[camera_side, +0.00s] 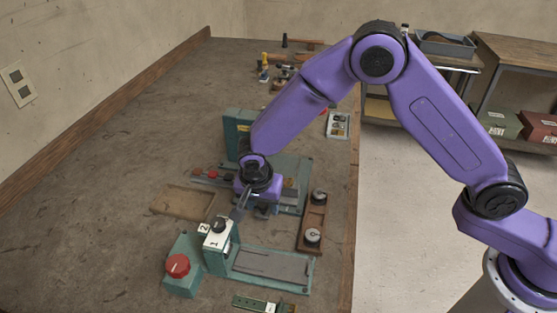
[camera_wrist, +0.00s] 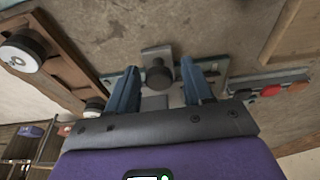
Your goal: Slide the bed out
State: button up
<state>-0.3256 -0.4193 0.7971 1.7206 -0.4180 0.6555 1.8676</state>
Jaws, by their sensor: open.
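The teal stitcher (camera_side: 238,127) stands mid-bench in the side view, partly covered by my arm. A grey metal part, which looks like its bed (camera_side: 290,196), shows to the right of my gripper. In the wrist view, a dark round knob (camera_wrist: 159,76) stands against a grey plate (camera_wrist: 157,53), apparently the bed's front end. My gripper (camera_side: 248,206) is low over the stitcher's near side. In the wrist view, my gripper (camera_wrist: 159,67) is open, with one blue finger on each side of the knob. Whether a finger touches the knob cannot be told. My wrist hides the knob in the side view.
A teal fixture (camera_side: 217,262) with a "1" label, a black knob and a red button (camera_side: 177,265) stands nearer the camera. A wooden tray (camera_side: 178,203) lies left; a brown holder (camera_side: 312,218) with round knobs lies right, near the bench edge. Red-tipped parts (camera_wrist: 270,90) show right in the wrist view.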

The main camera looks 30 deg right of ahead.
jog(key=shift+r, duration=3.05)
jog(key=w+d, duration=0.8)
jog(key=shift+w+d, duration=0.15)
jog(key=shift+d, duration=0.05)
jog(key=s+r+n, duration=0.1)
jog(key=s, duration=0.1)
jog(key=s+r+n, duration=0.3)
jog(key=s, duration=0.2)
jog(key=shift+d+r+n+y, duration=0.1)
jog(key=shift+r+n+y, duration=0.2)
jog(key=shift+r, duration=0.05)
jog(key=s+d+r+n, duration=0.1)
jog(key=s+d+n, duration=0.3)
jog(key=s, duration=0.6)
jog(key=s+d+r+n+g+y, duration=0.1)
jog(key=s+d+n, duration=0.4)
jog(key=s, duration=0.5)
jog(key=s+d+r+n, duration=0.3)
jog(key=s+d+n, duration=0.2)
jog(key=s+n, duration=0.3)
jog(key=s, duration=0.3)
jog(key=shift+d+r+g+y, duration=0.2)
jog(key=shift+g+y, duration=0.2)
